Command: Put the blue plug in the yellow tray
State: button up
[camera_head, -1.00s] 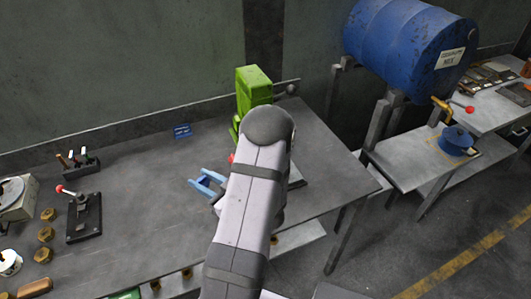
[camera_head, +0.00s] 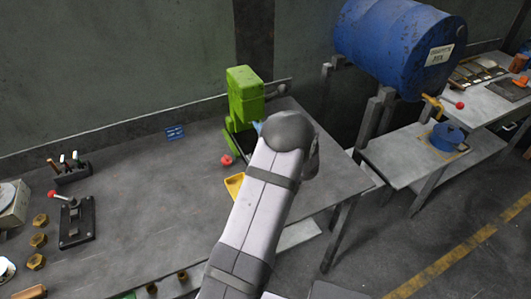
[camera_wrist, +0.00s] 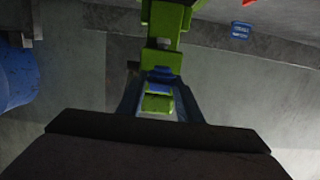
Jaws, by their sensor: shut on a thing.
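The green press (camera_head: 244,95) stands at the back of the bench. The yellow tray (camera_head: 234,184) lies in front of it, partly hidden by my arm. My gripper (camera_wrist: 160,82) is at the press, with its two blue fingers around a small blue piece, the blue plug (camera_wrist: 160,74). The fingers are shut on the plug, with green press parts just beyond and below it in the wrist view. In the head view my arm hides the gripper, apart from a bit of blue beside the press.
A red knob (camera_head: 226,160) is beside the tray. A lever fixture (camera_head: 76,222), a tool holder (camera_head: 70,168) and brass nuts (camera_head: 38,240) stand at the left. A blue drum (camera_head: 400,45) is at the right.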

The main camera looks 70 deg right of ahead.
jog(key=shift+f, duration=0.1)
jog(key=shift+f+p, duration=1.5)
jog(key=shift+f, duration=3.2)
jog(key=shift+f, duration=0.1)
jog(key=o, duration=1)
jog(key=shift+s+a+f, duration=0.15)
jog(key=shift+s+a, duration=0.05)
jog(key=b+v, duration=0.2)
jog(key=v, duration=0.1)
jog(key=b+v, duration=0.1)
jog(key=v, duration=0.1)
jog(key=shift+s+a+f+b, duration=0.15)
jog(key=shift+s+a+b, duration=0.1)
jog(key=shift+s+b, duration=0.1)
jog(key=shift+s+a, duration=0.3)
jog(key=shift+a, duration=0.05)
jog(key=shift+c, duration=0.6)
